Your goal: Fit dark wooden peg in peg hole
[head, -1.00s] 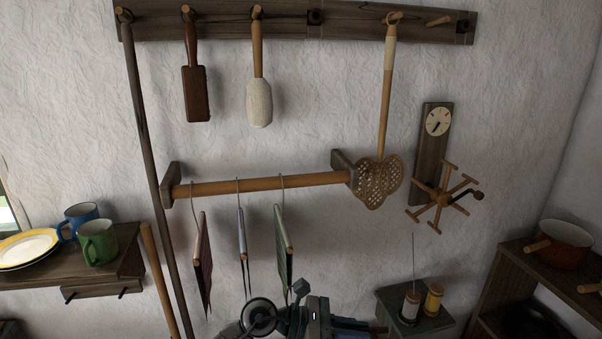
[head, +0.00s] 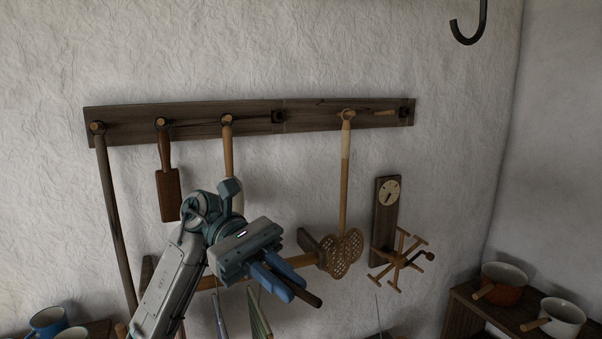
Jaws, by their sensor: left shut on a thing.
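My left gripper (head: 284,283) is in front of the wall, low in the middle of the head view. Its blue fingers are shut on the dark wooden peg (head: 311,298), whose dark end sticks out toward the lower right. The wooden rail (head: 200,121) runs across the wall above the gripper, apart from the peg. Dark round spots on dark square patches show on the rail, one near its middle (head: 278,116) and one near its right end (head: 404,111). I cannot tell which is the peg hole. My right gripper is not in view.
A brown paddle (head: 168,195), a long dark pole (head: 113,205) and a lattice beater (head: 341,252) hang from the rail. My arm partly hides a pale-headed tool and a lower wooden bar (head: 303,260). A clock-like dial (head: 389,191) and pots (head: 503,285) are right.

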